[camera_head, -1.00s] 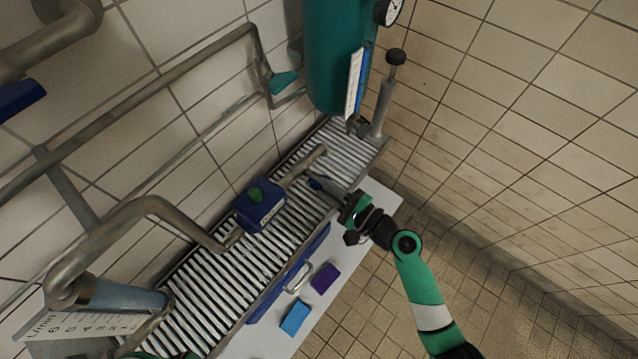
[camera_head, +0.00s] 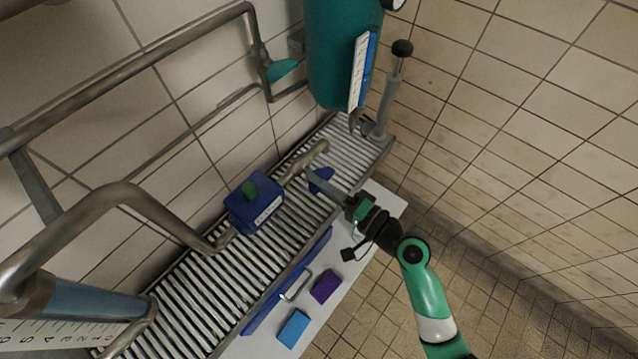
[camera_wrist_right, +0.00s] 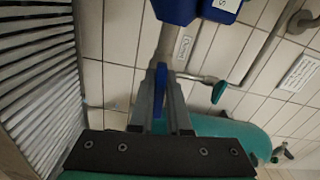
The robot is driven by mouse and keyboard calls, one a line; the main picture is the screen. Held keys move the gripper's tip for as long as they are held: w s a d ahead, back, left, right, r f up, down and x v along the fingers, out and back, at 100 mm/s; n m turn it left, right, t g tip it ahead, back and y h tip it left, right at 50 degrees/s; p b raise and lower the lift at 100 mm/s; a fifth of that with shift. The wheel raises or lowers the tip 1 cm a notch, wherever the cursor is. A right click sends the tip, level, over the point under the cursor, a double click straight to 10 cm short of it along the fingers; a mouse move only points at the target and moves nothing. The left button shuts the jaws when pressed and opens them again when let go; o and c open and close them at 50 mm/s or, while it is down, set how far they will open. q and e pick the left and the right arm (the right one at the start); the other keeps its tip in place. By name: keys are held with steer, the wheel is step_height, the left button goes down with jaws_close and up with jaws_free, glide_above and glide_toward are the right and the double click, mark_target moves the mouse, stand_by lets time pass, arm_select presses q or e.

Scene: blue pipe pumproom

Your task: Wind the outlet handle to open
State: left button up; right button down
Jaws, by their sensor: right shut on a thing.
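A small blue handle (camera_head: 321,179) shows beside the bent end of a grey pipe, above the slatted grating. In the right wrist view the blue handle (camera_wrist_right: 160,88) stands on edge between my two grey fingers. My right gripper (camera_head: 313,178) reaches in from the lower right and is shut on this handle. In the right wrist view my right gripper (camera_wrist_right: 163,84) has a finger on each side of it. How the handle joins the pipe is hidden. My left gripper is not in view.
A blue box with a green knob (camera_head: 254,201) sits on the pipe line. A teal tank (camera_head: 336,55) and a grey hand pump (camera_head: 386,100) stand at the back. Blue and purple blocks lie on the white ledge (camera_head: 338,290). Pipes crowd the left.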

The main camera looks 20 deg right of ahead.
steer(key=shift+n, duration=0.3)
steer(key=c, duration=0.9)
jaws_free()
steer(key=shift+s, duration=0.1)
steer(key=p+v, duration=0.1)
steer(key=v, duration=1)
steer(key=shift+s+d, duration=0.2)
